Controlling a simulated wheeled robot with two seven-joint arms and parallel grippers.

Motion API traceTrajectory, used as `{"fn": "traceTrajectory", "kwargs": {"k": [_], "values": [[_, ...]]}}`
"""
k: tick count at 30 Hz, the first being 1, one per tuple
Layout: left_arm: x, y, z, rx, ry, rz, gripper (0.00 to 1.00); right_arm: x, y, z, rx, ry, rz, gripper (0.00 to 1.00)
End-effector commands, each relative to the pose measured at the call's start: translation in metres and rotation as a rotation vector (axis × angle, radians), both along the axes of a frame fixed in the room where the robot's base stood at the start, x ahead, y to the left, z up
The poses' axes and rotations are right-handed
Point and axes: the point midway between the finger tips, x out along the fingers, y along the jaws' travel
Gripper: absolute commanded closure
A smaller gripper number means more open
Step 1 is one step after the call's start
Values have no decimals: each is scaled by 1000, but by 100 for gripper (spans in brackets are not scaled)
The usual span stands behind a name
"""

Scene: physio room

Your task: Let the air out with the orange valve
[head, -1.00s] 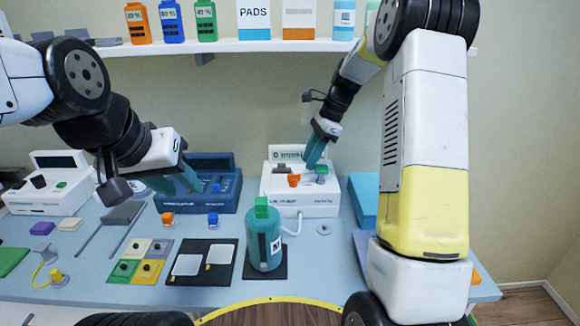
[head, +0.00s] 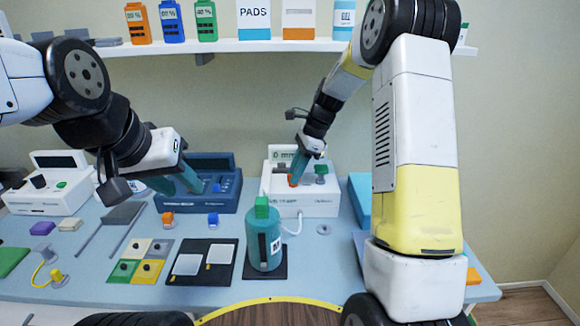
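The white pump unit (head: 302,203) stands at the back of the table, with a display on top that appears to read 0 mm. The orange valve (head: 291,181) is on its top front, mostly hidden behind my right fingers. A green knob (head: 321,170) sits to its right. My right gripper (head: 295,177) points down at the orange valve and seems to touch it; its fingers look close together, but their gap is hidden. My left gripper (head: 196,186) is in front of the dark blue unit (head: 215,200), its fingers seen side-on.
A teal bottle with a green cap (head: 263,240) stands on a dark pad in front of the pump, with a white tube between them. A black board (head: 202,262) and coloured tiles (head: 140,262) lie to the left. A shelf (head: 270,45) runs above.

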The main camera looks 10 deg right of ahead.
Motion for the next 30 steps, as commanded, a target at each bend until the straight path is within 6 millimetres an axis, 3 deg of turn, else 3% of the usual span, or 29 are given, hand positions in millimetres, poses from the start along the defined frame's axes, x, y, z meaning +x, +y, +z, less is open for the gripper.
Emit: {"fn": "traceTrajectory", "kwargs": {"k": [14, 30], "values": [[0, 0, 0, 0, 0, 0, 64, 1, 0, 0, -1, -1, 100, 100], [0, 0, 0, 0, 0, 0, 64, 4, 1, 0, -1, -1, 574, 100]]}}
